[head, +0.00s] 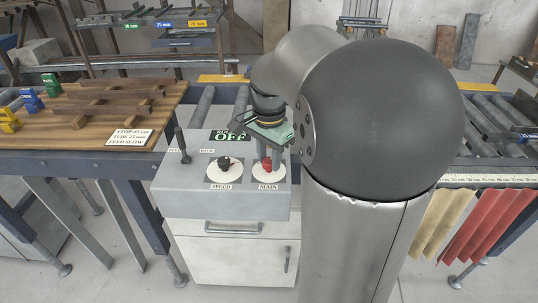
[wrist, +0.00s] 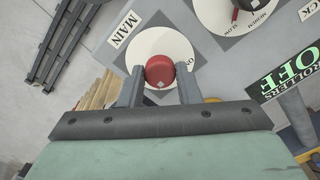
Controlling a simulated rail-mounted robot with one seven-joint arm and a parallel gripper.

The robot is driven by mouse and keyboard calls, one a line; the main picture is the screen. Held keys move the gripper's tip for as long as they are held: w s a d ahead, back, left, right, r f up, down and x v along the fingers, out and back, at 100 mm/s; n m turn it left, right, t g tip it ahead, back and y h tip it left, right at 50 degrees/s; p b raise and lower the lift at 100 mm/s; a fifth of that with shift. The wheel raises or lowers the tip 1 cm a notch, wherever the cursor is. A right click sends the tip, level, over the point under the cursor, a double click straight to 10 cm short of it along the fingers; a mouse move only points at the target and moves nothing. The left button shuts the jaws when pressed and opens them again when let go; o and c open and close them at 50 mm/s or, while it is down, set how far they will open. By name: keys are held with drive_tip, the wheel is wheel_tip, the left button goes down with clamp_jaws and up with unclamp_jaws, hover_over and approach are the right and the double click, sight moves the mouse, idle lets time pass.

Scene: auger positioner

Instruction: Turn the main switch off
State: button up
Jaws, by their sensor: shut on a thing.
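The main switch is a red knob (head: 267,164) on a white round plate above the label MAIN, on the grey control box (head: 225,205). My gripper (head: 268,158) comes down on it from above. In the wrist view the red knob (wrist: 159,71) sits between the two grey fingers of my gripper (wrist: 160,85), which are shut on its sides. The sign (head: 230,136) on the box reads OFF, and in the wrist view it reads ROLLERS OFF (wrist: 290,74). The knob's pointer is hard to make out.
A black SPEED knob (head: 224,163) sits left of the main switch, and a black lever (head: 182,145) stands at the box's left edge. A wooden table (head: 100,135) with bars and coloured blocks is at left. Roller conveyors (head: 490,110) run behind. Drawers (head: 235,250) lie below the box.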

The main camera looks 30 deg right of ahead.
sight(269, 160)
drive_tip(key=shift+m, duration=0.6)
drive_tip(key=shift+r, duration=0.1)
drive_tip(key=o, duration=1)
drive_tip(key=shift+c, duration=0.2)
wheel_tip(269, 160, up, 17)
drive_tip(key=shift+r, duration=0.15)
